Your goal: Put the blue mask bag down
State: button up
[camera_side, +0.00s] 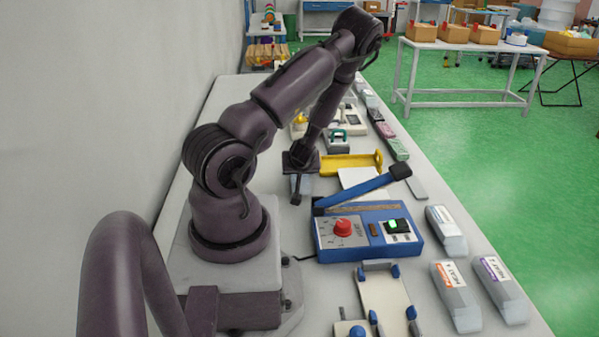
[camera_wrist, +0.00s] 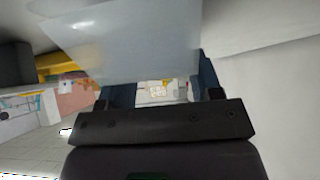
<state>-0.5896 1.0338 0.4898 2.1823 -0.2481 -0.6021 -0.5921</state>
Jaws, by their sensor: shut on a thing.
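My gripper (camera_side: 298,187) points down over the white bench, left of the blue sealing machine. It is shut on a pale, grey-blue translucent bag, the mask bag (camera_wrist: 130,42). In the wrist view the bag fills the upper middle, between the two fingers of my gripper (camera_wrist: 158,92).
The blue sealer (camera_side: 330,250) has its lever (camera_side: 365,190) raised. A yellow tray (camera_side: 348,164) and a white plate (camera_side: 362,182) are behind it. Bagged packs (camera_side: 446,230) with blue, orange (camera_side: 455,296) and purple (camera_side: 502,290) labels lie at the right. A cream fixture (camera_side: 385,296) is in front.

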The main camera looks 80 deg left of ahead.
jog(key=shift+f, duration=0.85)
jog(key=shift+f, duration=0.15)
jog(key=o, duration=1)
